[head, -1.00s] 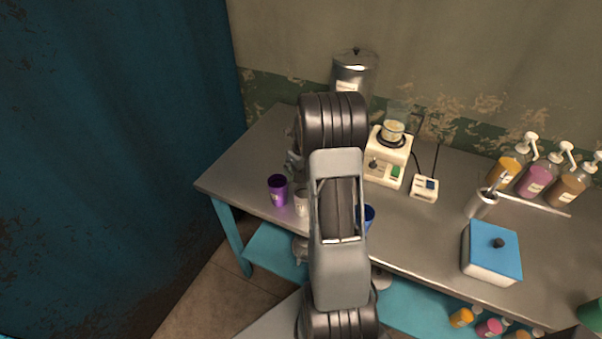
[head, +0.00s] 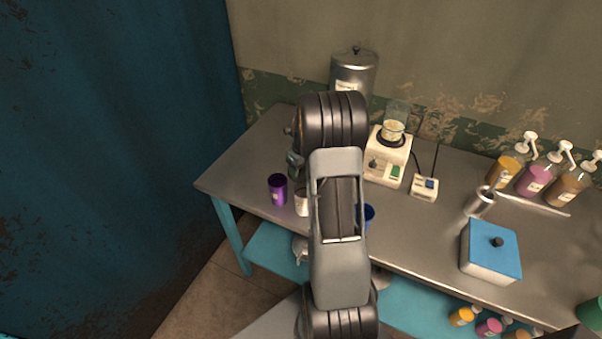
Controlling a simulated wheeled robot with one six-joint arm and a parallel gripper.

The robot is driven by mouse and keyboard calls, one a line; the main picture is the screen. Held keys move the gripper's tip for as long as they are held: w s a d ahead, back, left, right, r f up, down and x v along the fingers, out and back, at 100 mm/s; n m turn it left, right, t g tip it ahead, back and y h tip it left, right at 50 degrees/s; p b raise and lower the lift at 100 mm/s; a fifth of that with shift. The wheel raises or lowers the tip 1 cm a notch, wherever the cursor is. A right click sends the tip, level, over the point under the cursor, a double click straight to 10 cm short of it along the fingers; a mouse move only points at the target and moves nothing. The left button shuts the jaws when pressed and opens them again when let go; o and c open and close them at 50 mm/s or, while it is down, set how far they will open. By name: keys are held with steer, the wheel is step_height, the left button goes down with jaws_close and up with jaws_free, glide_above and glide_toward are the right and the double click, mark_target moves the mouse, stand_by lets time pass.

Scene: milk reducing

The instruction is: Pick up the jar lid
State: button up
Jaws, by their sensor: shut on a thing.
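My gripper (head: 295,160) shows only as a small dark part at the left of my arm, above the table's left half. My arm hides most of it. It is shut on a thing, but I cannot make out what. A greenish glassy shape (head: 293,173) shows just below it, partly hidden; I cannot tell whether it is a jar. A tall metal canister (head: 352,88) stands at the back against the wall. Its knobbed lid (head: 355,57) sits on top, and my arm covers its lower part. No separate loose jar lid shows clearly.
A purple cup (head: 277,190), a white cup (head: 301,203) and a blue cup (head: 369,214) stand near the metal table's (head: 240,180) front edge. A hotplate (head: 388,158) with a glass beaker is behind. A blue-lidded box (head: 491,250), a metal cup (head: 479,204) and pump bottles (head: 537,178) are right.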

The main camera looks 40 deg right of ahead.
steer(key=shift+s+a+f, duration=0.1)
steer(key=shift+s+f, duration=0.05)
steer(key=shift+f, duration=0.2)
jaws_close()
